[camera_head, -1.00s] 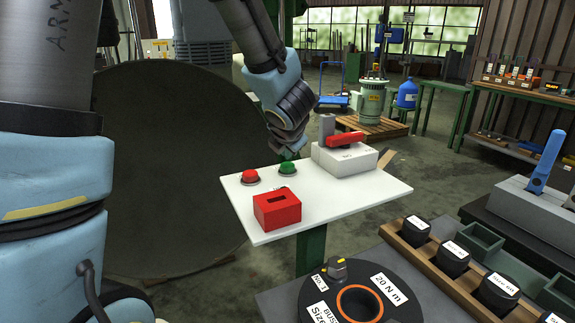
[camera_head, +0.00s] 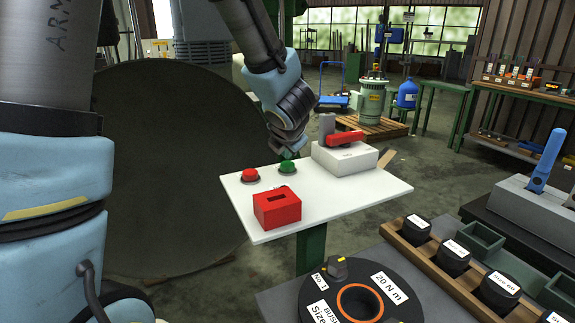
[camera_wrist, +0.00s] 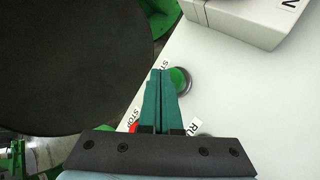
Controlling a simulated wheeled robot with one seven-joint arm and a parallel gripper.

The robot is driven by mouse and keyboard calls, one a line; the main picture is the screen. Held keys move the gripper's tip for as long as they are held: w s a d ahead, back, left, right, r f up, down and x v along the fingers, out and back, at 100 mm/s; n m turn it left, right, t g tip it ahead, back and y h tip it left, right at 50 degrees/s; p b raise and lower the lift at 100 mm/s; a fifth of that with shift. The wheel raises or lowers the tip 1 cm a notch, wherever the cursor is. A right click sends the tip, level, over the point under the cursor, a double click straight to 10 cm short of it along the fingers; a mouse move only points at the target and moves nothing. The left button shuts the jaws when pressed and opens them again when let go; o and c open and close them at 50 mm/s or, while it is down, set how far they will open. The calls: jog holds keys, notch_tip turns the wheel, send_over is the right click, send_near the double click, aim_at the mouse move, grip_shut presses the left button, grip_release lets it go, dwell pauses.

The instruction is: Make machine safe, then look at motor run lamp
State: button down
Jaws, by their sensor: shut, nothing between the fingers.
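My gripper (camera_head: 287,153) is shut and empty, fingertips pointing down just above the green button (camera_head: 287,166) on the white panel (camera_head: 345,198). In the wrist view, the shut teal fingers (camera_wrist: 160,75) overlap the left side of the green button (camera_wrist: 182,80); I cannot tell whether they touch it. A red button (camera_head: 250,175) sits left of the green one; in the wrist view the fingers mostly hide it. STOP and RUN labels (camera_wrist: 195,128) show there. A grey switch box (camera_head: 345,158) with a red handle (camera_head: 346,138) stands at the panel's back right. I cannot identify a motor run lamp.
A red slotted block (camera_head: 277,209) stands at the panel's front. A large dark round disc (camera_head: 165,170) is left of the panel. A bench at front right holds a black ring-shaped fixture (camera_head: 325,303) and a wooden rack (camera_head: 440,280) of labelled black parts. The panel's right front is clear.

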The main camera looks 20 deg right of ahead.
aim_at(286, 166)
jog(key=shift+f, duration=0.25)
jog(key=shift+f+b, duration=0.95)
jog(key=shift+b, duration=0.05)
dwell(0.8)
jog(key=shift+r, duration=0.15)
jog(key=shift+r+p, duration=1.2)
notch_tip(286, 166, up, 5)
jog(key=p, duration=0.4)
jog(key=shift+r+p, duration=0.1)
jog(key=shift+p, duration=0.25)
jog(key=shift+w+a, duration=0.1)
